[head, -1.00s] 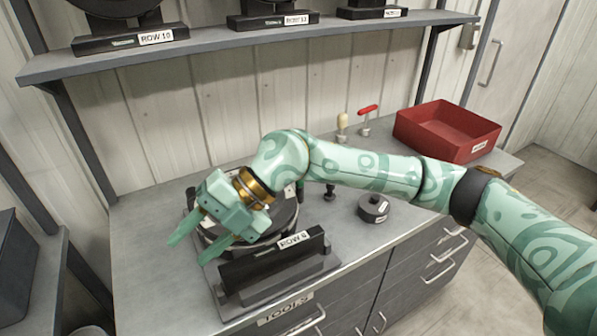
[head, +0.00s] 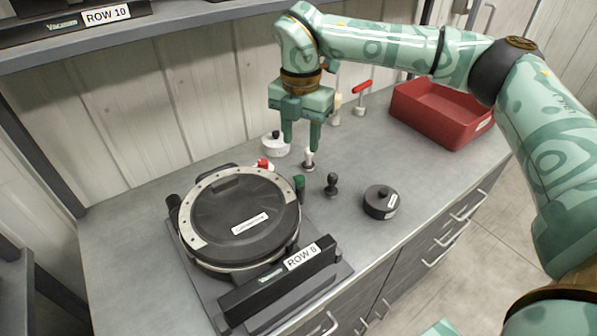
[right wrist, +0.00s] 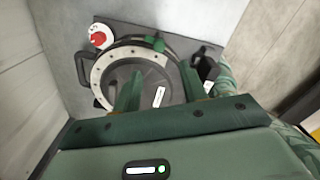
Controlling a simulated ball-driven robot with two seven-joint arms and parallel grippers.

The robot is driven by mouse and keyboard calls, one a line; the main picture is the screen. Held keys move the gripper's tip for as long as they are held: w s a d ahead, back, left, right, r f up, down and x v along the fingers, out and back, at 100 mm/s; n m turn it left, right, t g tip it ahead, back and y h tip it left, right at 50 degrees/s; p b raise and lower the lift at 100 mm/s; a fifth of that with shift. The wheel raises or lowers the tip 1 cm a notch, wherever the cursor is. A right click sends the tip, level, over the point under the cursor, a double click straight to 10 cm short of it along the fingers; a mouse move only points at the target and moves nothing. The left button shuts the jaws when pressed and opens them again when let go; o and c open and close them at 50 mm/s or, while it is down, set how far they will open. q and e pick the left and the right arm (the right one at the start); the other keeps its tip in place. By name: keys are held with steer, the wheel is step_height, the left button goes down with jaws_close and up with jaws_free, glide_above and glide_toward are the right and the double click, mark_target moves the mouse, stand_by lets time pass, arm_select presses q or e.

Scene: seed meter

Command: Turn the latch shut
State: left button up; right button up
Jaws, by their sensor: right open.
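The seed meter (head: 245,222) lies on the bench with its round black lid closed over it, inside a pale ring with holes. A small green piece (head: 299,187), likely the latch, stands at the lid's right edge. It also shows in the right wrist view (right wrist: 157,44), at the ring's rim. My right gripper (head: 301,148) is open and empty, pointing down, above and behind the meter's right side. In the right wrist view its fingers (right wrist: 160,90) cover part of the lid, apart from the green piece. My left gripper is not in view.
A label bar reading ROW 8 (head: 285,268) stands along the meter's front. A red-topped knob (head: 263,164), a white pot (head: 275,146), a small black knob (head: 331,184) and a black cylinder (head: 381,202) stand nearby. A red bin (head: 440,115) sits at the back right.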

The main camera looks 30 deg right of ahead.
mark_target(300, 177)
step_height(300, 177, down, 9)
steer(key=shift+f+b, duration=0.15)
steer(key=shift+b, duration=0.4)
steer(key=shift+f, duration=0.35)
steer(key=shift+w+f, duration=0.1)
steer(key=shift+f, duration=0.05)
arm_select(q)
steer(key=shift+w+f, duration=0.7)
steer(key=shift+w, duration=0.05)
arm_select(e)
jaws_close()
